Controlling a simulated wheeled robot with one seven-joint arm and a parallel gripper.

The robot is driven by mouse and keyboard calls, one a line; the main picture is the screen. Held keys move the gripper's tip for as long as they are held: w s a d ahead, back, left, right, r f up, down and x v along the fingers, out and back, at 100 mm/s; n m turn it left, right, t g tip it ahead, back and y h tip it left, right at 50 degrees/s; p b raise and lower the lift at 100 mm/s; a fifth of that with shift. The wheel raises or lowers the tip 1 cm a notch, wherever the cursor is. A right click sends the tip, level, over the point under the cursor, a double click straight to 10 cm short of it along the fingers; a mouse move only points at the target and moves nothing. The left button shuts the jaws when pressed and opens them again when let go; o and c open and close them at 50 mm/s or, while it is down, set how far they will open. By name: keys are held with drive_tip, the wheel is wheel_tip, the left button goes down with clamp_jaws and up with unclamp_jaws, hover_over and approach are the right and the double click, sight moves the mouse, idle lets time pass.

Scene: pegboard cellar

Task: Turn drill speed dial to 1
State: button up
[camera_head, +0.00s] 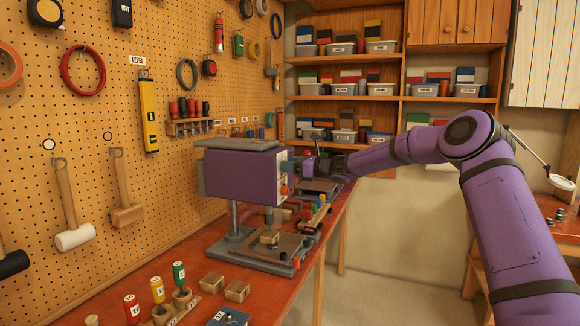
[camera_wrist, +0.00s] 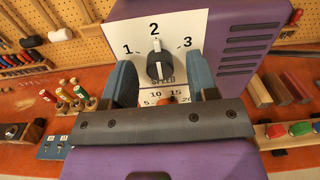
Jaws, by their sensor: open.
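The purple drill press (camera_head: 238,176) stands on the red bench with its dial face turned toward my gripper. In the wrist view its speed dial (camera_wrist: 158,68) is a black knob on a white plate (camera_wrist: 188,24) marked 1, 2 and 3, with SPEED printed below. The knob's white pointer aims up at 2. My gripper (camera_wrist: 160,62) is open, with one blue finger on each side of the knob and visible gaps between. Whether the fingertips reach level with the knob is hard to tell. My gripper also shows beside the dial face in the head view (camera_head: 294,166).
A pegboard (camera_head: 100,105) with hanging tools rises behind the bench. Wood pieces (camera_wrist: 275,90) lie right of the press in the wrist view. Open floor lies right of the bench.

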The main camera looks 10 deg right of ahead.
drive_tip(key=shift+a, duration=0.1)
drive_tip(key=c, duration=0.9)
drive_tip(key=shift+c, duration=0.2)
drive_tip(key=shift+n, duration=0.3)
drive_tip(key=n, duration=1.1)
drive_tip(key=shift+f, duration=0.15)
drive_tip(key=shift+n, duration=0.3)
drive_tip(key=o, duration=0.9)
